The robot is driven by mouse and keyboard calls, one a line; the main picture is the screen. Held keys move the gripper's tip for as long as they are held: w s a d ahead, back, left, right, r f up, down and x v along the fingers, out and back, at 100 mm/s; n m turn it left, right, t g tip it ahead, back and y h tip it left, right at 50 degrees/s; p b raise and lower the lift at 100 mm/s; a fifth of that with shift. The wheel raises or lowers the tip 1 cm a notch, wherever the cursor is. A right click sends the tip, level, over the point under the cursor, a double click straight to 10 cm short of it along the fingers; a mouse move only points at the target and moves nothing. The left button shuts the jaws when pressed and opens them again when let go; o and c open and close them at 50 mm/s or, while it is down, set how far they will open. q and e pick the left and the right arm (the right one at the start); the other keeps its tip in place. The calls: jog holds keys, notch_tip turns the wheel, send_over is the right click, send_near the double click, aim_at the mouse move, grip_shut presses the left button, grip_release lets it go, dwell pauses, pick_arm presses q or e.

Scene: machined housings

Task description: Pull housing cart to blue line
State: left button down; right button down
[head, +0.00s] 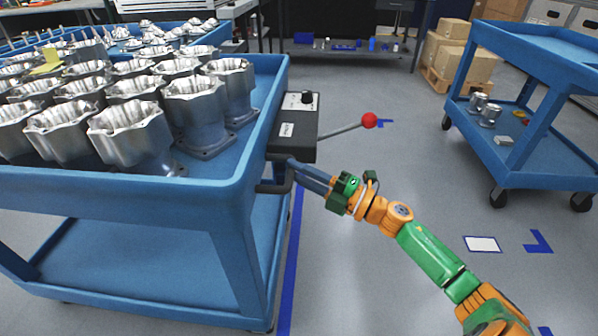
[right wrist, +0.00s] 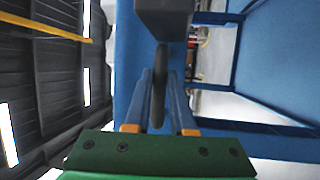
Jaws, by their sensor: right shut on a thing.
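The blue housing cart (head: 225,205) fills the left of the head view, its top tray loaded with several silver machined housings (head: 130,135). A black handle (head: 275,187) sticks out at its right end, below a black control box. My right gripper (head: 292,167) is at this handle, its blue fingers closed around it. In the right wrist view the dark handle (right wrist: 159,88) stands between the two fingers (right wrist: 160,100). A blue line (head: 291,250) runs along the floor just right of the cart, partly hidden by it. My left gripper is not in view.
The black control box (head: 296,125) carries a lever with a red knob (head: 369,120). Another blue cart (head: 545,165) stands at the right with a few parts on its lower shelf. Boxes (head: 453,50) sit on a pallet behind.

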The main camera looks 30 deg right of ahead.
jog(key=c, duration=0.9)
grip_release()
jog(key=shift+r, duration=0.35)
jog(key=shift+o, duration=0.7)
jog(key=shift+s, duration=0.15)
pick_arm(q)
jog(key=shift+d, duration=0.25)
pick_arm(e)
jog(key=shift+f, duration=0.1)
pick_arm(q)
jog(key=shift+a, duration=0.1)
pick_arm(e)
jog(key=v, duration=0.7)
jog(key=shift+f, duration=0.1)
